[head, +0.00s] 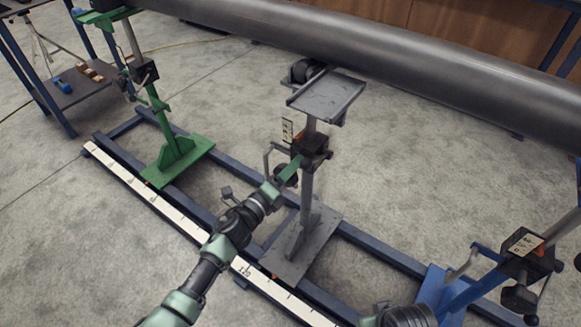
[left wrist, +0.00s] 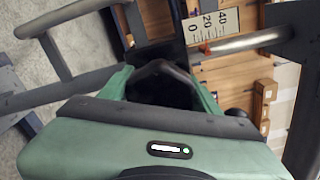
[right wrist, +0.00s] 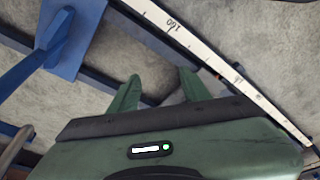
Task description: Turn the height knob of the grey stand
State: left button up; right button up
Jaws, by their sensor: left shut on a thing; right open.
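The grey stand (head: 307,190) stands mid-picture in the head view, with a flat top plate (head: 326,96) just in front of the pipe. A black clamp block sits on its post, beside a small scale plate (head: 287,131). My left gripper (head: 289,172) is shut on the dark height knob at the block's near side. In the left wrist view the black knob (left wrist: 162,86) lies between the green fingers, below the scale (left wrist: 209,27) and its orange pointer (left wrist: 205,48). My right gripper (right wrist: 160,90) is open and empty in the right wrist view, above the rail frame.
A large grey pipe (head: 400,52) spans the back. A green stand (head: 180,155) is at left, a blue stand (head: 455,290) at right. A white measuring strip (head: 190,222) runs along the near blue rail. A bench (head: 72,90) with small items stands far left.

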pick_arm(q)
jog(key=shift+n+p, duration=1.85)
jog(key=shift+n, duration=3.85)
pick_arm(e)
jog(key=s+f, duration=0.3)
jog(key=f, duration=0.9)
jog(key=shift+s+d+f+g, duration=0.15)
jog(key=shift+s+f+g, duration=0.2)
jog(key=shift+f+g, duration=0.05)
pick_arm(q)
jog(key=shift+f, duration=0.1)
jog(key=o, duration=1.4)
jog(key=shift+c, duration=0.2)
jog(key=shift+s, duration=0.1)
jog(key=shift+s+a, duration=0.25)
jog(key=shift+a, duration=0.05)
jog(key=p+v, duration=0.1)
jog(key=v, duration=0.6)
pick_arm(e)
jog(key=s+f, duration=0.3)
jog(key=shift+s+d+f, duration=0.1)
jog(key=shift+d+f, duration=0.15)
jog(key=shift+f, duration=0.15)
